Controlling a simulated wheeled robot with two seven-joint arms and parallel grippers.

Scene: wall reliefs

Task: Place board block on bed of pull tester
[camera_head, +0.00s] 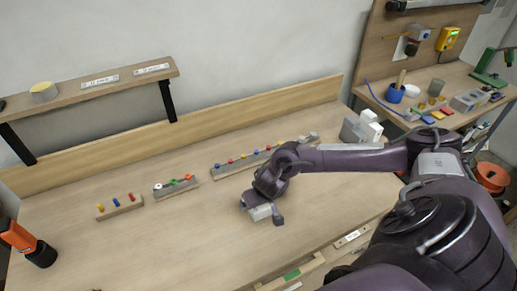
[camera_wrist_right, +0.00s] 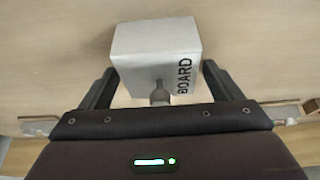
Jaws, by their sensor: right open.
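The board block (camera_wrist_right: 150,50) is a pale grey-white block marked "BOARD" in the right wrist view. In the head view a small part of it (camera_head: 260,212) shows on the wooden bench under my right gripper (camera_head: 262,214). My right gripper also shows in the wrist view (camera_wrist_right: 159,70), open, its fingers on either side of the block with gaps visible. A grey-white device (camera_head: 362,128) stands at the bench's right end, partly behind my right arm; I cannot tell if it is the pull tester. My left gripper is out of view.
Low racks with coloured pieces, a left one (camera_head: 120,206), a middle one (camera_head: 176,185) and a long one (camera_head: 243,160), line the back of the bench. An orange-black tool (camera_head: 26,243) stands at the left edge. The bench's front left is clear.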

